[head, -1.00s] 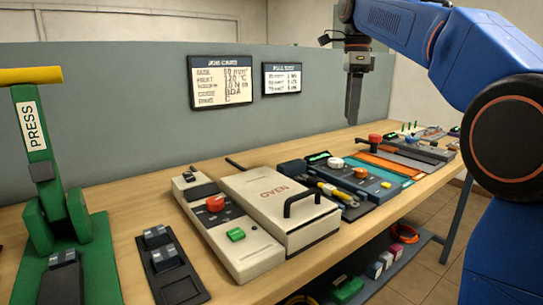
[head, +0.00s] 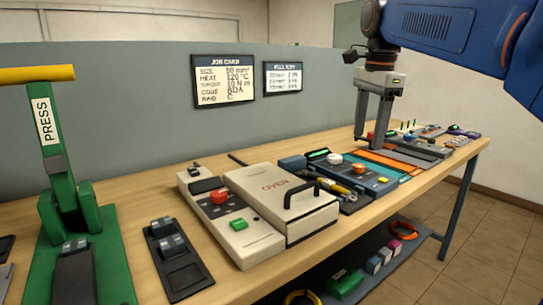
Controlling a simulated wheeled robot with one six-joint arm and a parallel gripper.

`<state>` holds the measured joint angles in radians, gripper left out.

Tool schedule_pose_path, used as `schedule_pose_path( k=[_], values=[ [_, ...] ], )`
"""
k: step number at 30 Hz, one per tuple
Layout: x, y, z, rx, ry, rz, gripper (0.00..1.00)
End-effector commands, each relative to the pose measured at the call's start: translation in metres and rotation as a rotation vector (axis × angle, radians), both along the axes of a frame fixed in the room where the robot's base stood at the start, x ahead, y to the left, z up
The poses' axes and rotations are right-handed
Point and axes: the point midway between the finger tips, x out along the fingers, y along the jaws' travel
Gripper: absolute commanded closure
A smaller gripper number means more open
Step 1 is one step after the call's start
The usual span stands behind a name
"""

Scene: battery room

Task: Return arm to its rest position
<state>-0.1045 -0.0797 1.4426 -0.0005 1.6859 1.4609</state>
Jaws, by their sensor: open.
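My gripper (head: 371,146) is in the head view at the upper right, on the end of my blue arm. Its two grey fingers point down and stand apart with nothing between them. In the picture the fingertips overlap the orange and grey mats (head: 367,162) at the far part of the bench. I cannot tell how high above the bench they are.
The wooden bench (head: 215,290) carries a green press (head: 62,175), a dark tray (head: 185,275), a cream oven (head: 270,190) with a black handle, and a teal device (head: 360,175). A grey panel (head: 120,130) stands behind. Cables and boxes lie on the lower shelf (head: 415,240).

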Motion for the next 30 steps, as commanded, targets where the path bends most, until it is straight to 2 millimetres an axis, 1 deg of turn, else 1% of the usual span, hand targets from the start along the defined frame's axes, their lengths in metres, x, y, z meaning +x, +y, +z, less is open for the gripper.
schedule_pose_path(
  k=[1, 8, 14, 20, 21, 23, 24, 27, 30],
  values=[
    [-0.015, -0.004, -0.008, -0.004, -0.014, 0.051, 0.42],
    [-0.072, -0.019, -0.055, -0.042, -0.084, 0.338, 0.42],
    [-0.122, -0.03, -0.107, -0.093, -0.144, 0.586, 0.42],
    [-0.173, -0.039, -0.166, -0.161, -0.198, 0.83, 0.42],
    [-0.183, -0.04, -0.179, -0.177, -0.208, 0.88, 0.42],
    [-0.198, -0.043, -0.199, -0.202, -0.222, 0.952, 0.42],
    [-0.208, -0.044, -0.213, -0.219, -0.23, 0.999, 0.42],
    [-0.23, -0.047, -0.245, -0.261, -0.249, 1.112, 0.42],
    [-0.248, -0.049, -0.273, -0.299, -0.264, 1.205, 0.42]
  ],
)
